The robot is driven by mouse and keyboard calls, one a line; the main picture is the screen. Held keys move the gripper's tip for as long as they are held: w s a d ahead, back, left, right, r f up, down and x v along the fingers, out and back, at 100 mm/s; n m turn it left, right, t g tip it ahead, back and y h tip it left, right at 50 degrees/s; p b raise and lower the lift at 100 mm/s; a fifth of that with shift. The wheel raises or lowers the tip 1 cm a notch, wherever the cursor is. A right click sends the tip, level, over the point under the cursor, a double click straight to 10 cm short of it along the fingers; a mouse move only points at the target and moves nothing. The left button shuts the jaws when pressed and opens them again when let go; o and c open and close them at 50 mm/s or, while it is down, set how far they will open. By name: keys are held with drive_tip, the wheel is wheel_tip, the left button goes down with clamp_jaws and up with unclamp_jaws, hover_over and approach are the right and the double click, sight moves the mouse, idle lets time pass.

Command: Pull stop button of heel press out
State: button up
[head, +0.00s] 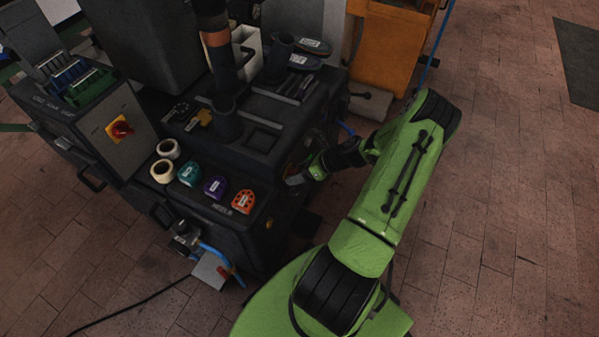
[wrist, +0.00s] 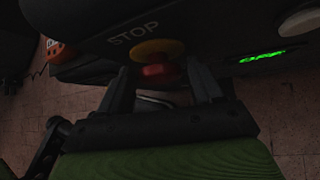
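The stop button (wrist: 158,70) is red with a yellow ring behind it, on the dark press front under the word STOP in the wrist view. My gripper (wrist: 160,77) is open, with one dark finger on each side of the button. Gaps show between the fingers and the red cap, and I see no contact. In the head view, my gripper (head: 303,177) is at the right side of the dark heel press (head: 225,235), and I cannot make out the stop button there.
A green lit sign (wrist: 262,57) and a pale round button (wrist: 300,20) are right of the stop button. Several tape rolls, one orange (head: 243,201), sit on the press top. A red rotary switch (head: 121,129) is on the left. Brick floor at right is mostly clear.

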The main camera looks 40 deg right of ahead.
clamp_jaws()
drive_tip(key=shift+s+d+p, duration=0.25)
drive_tip(key=shift+s+p, duration=0.35)
drive_tip(key=shift+p, duration=0.2)
drive_tip(key=shift+o, duration=1.3)
unclamp_jaws()
drive_tip(key=p+v, duration=0.5)
drive_tip(key=v, duration=1)
drive_tip(key=shift+s+d+r, duration=0.2)
drive_tip(key=shift+s, duration=0.05)
